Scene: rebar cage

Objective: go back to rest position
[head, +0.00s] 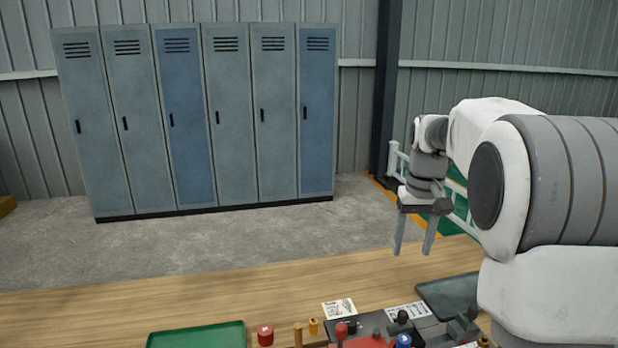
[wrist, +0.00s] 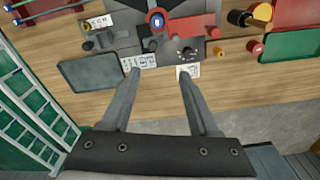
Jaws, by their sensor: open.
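My gripper (head: 412,249) is at the right in the head view, raised above the far edge of the wooden table (head: 225,287), with its fingers pointing down. In the wrist view my gripper (wrist: 158,72) shows two grey fingers spread apart with nothing between them. The fingers appear clear of everything on the table. My arm fills the right side of the head view and hides part of the table there.
On the table are a green tray (head: 197,336), a dark tray (head: 450,296), a red cylinder (head: 265,334), a white card (head: 339,308) and several small parts. Lockers (head: 195,115) stand behind. A white railing (head: 397,160) is behind my arm. The table's left part is clear.

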